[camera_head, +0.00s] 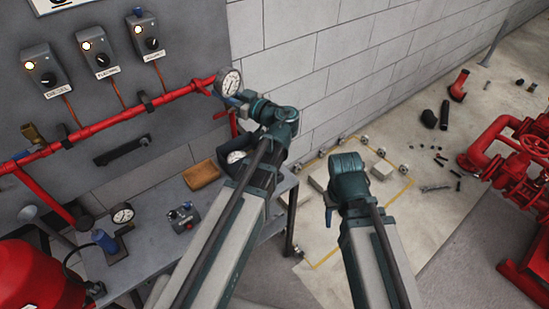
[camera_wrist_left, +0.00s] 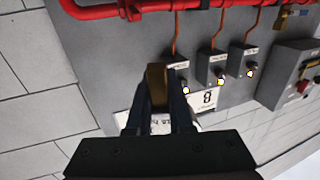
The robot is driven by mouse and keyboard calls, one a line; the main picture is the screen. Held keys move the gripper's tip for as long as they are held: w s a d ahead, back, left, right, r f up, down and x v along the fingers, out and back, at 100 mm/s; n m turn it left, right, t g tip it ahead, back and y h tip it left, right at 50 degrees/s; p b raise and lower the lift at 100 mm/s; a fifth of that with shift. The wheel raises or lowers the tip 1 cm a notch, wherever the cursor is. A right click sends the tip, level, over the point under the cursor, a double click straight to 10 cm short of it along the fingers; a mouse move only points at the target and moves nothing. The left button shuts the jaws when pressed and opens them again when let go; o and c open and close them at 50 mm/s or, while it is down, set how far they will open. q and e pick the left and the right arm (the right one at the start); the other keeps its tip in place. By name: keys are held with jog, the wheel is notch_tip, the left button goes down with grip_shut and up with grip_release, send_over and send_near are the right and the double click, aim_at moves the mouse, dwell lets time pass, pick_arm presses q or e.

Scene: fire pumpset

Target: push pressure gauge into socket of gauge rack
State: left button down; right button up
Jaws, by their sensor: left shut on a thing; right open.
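A round white-faced pressure gauge (camera_head: 230,82) shows in the head view in front of the right end of the red pipe. My left gripper (camera_head: 243,98) is at it, mostly hidden behind my own wrist. In the left wrist view the two dark fingers are shut on a brownish piece (camera_wrist_left: 157,86), which looks like part of the gauge. My right gripper (camera_head: 345,168) is open and empty, apart from everything, its fingertips hard to make out. A second gauge (camera_head: 122,213) stands upright on the table. Another dial (camera_head: 236,157) is partly hidden by my left arm. I cannot make out the socket.
A grey panel carries a red pipe (camera_head: 110,120) and several switch boxes (camera_head: 100,52) with lit lamps. Red pipework (camera_head: 510,150) stands at the right. Loose parts lie on the floor.

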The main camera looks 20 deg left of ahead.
pick_arm(q)
jog(key=w+d+f+m+t+h+b, duration=0.1)
jog(key=d+f+b, duration=0.3)
jog(key=f+b, duration=0.4)
jog(key=w+d+f+m+t+b, duration=0.1)
jog(key=w+d+f+t+b, duration=0.1)
jog(key=d+f+b, duration=0.3)
jog(key=w+d+f+m+t+h+b, duration=0.1)
jog(key=d+f+b, duration=0.3)
jog(key=f+b, duration=0.8)
jog(key=shift+w+d+f+t+h, duration=0.15)
jog(key=shift+w+f+t+h, duration=0.2)
jog(key=shift+f, duration=0.8)
jog(key=shift+f, duration=0.2)
jog(key=shift+f+b, duration=4.2)
jog(key=shift+b, duration=0.2)
jog(key=c, duration=0.7)
grip_release()
jog(key=shift+c, duration=0.2)
